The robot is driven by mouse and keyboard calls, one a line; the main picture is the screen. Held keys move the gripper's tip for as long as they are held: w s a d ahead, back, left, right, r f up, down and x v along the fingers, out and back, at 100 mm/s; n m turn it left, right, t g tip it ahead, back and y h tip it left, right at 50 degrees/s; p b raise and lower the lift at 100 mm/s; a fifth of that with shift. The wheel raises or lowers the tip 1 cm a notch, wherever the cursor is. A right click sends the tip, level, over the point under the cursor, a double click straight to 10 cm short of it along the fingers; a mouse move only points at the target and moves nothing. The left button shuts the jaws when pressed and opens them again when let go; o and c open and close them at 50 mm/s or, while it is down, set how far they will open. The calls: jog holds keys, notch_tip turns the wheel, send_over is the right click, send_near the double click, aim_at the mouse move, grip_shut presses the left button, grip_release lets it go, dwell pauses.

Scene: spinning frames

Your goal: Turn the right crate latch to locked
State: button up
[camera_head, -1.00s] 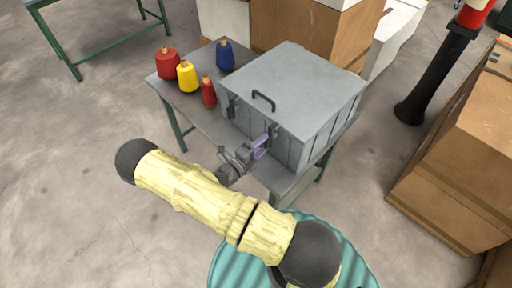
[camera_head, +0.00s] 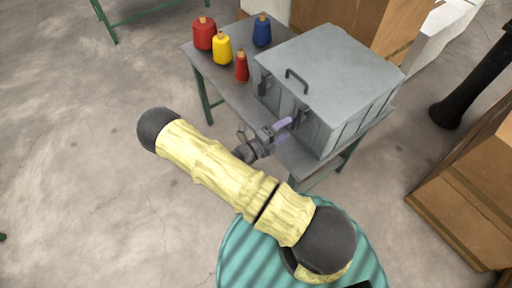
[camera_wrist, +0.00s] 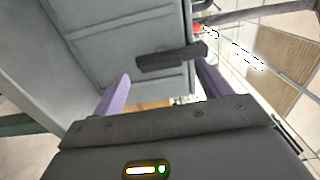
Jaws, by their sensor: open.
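The grey crate (camera_head: 335,65) with a dark lid handle (camera_head: 297,78) stands on a small table. Its right latch (camera_head: 302,114) is a dark bar on the front face near the right corner; the left latch (camera_head: 263,84) is further left. My gripper (camera_head: 286,130) is open in front of the right latch, with purple fingers pointing at the crate. In the wrist view the latch (camera_wrist: 170,58) lies crosswise just beyond the gap between the fingertips (camera_wrist: 164,78), its right end near the right finger. Whether a finger touches it, I cannot tell.
Several thread spools, including a yellow one (camera_head: 222,48) and a blue one (camera_head: 262,31), stand on the table (camera_head: 205,68) left of the crate. A cardboard box (camera_head: 465,190) and a dark post (camera_head: 470,80) are at the right.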

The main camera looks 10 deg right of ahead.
jog(key=b+v, duration=0.2)
jog(key=v, duration=1.3)
jog(key=shift+b, duration=0.35)
jog(key=shift+d, duration=0.15)
jog(key=s+d+r+m+g+y, duration=0.1)
jog(key=s+r+m+g+y, duration=0.15)
jog(key=m, duration=0.45)
jog(key=s+d+r+m+g+y+p, duration=0.1)
jog(key=s+d+r+m+g+y, duration=0.1)
jog(key=m+g+y, duration=0.3)
jog(key=s+d+r+m+g+y, duration=0.1)
jog(key=s+r+m+g, duration=0.15)
jog(key=m, duration=0.55)
notch_tip(320, 180, up, 13)
jog(key=w+d+m+t+y+p, duration=0.1)
jog(key=m+t+y, duration=0.4)
jog(key=m, duration=1.5)
jog(key=d+y, duration=0.1)
jog(key=y, duration=0.2)
jog(key=shift+w+m+t, duration=0.2)
jog(key=shift+m+t, duration=0.1)
jog(key=shift+t, duration=0.1)
jog(key=shift+f, duration=0.15)
